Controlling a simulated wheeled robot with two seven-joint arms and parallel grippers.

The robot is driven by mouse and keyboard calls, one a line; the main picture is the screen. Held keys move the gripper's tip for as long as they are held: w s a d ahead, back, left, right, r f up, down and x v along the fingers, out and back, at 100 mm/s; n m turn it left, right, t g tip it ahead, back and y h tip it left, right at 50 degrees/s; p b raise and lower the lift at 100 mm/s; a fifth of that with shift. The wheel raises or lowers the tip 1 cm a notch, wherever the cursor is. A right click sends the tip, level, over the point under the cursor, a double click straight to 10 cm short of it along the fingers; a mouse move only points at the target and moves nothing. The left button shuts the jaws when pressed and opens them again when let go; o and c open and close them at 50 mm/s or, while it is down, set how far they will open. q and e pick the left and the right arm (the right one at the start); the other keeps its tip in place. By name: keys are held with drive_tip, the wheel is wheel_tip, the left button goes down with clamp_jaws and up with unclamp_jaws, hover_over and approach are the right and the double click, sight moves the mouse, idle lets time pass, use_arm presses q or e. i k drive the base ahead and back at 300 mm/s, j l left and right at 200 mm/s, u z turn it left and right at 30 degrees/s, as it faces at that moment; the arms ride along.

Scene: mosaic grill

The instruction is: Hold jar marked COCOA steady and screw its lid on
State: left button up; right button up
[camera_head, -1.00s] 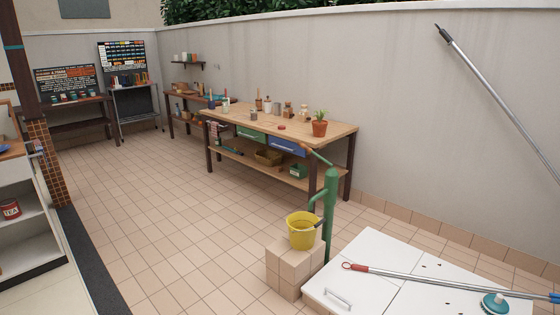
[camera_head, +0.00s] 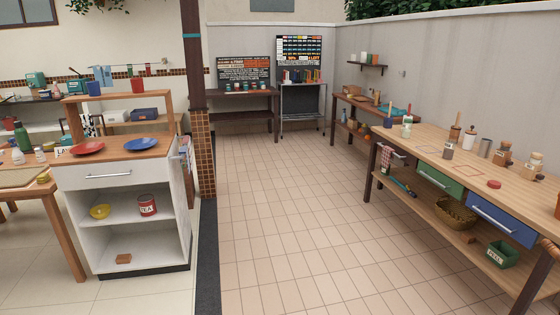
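No jar can be read as COCOA from here. Several small jars and containers stand on the wooden workbench (camera_head: 440,138) at the right, among them a grey-labelled jar (camera_head: 448,151), a brown-topped jar (camera_head: 503,153) and another brown-topped jar (camera_head: 531,168). A round red lid-like disc (camera_head: 494,184) lies flat on the bench top near its front edge. A red and white tin marked TEA (camera_head: 147,205) stands on a shelf of the white cabinet at the left. Neither of my grippers is in view.
The white cabinet (camera_head: 112,176) holds a red plate (camera_head: 88,148) and a blue plate (camera_head: 142,144) on top. A tiled pillar (camera_head: 203,150) stands beside it. The tiled floor (camera_head: 290,230) between cabinet and workbench is clear. Dark tables and boards stand at the back.

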sight(450, 145)
drive_tip(key=i+u, duration=0.2)
drive_tip(key=i, duration=1.95)
drive_tip(key=i+z, duration=0.45)
drive_tip(key=i+j+z, duration=0.15)
drive_tip(key=i+z, duration=0.25)
drive_tip(key=i+j+z, duration=0.25)
drive_tip(key=z, duration=0.2)
drive_tip(key=i+j+z, duration=0.9)
drive_tip(key=j+z, duration=0.25)
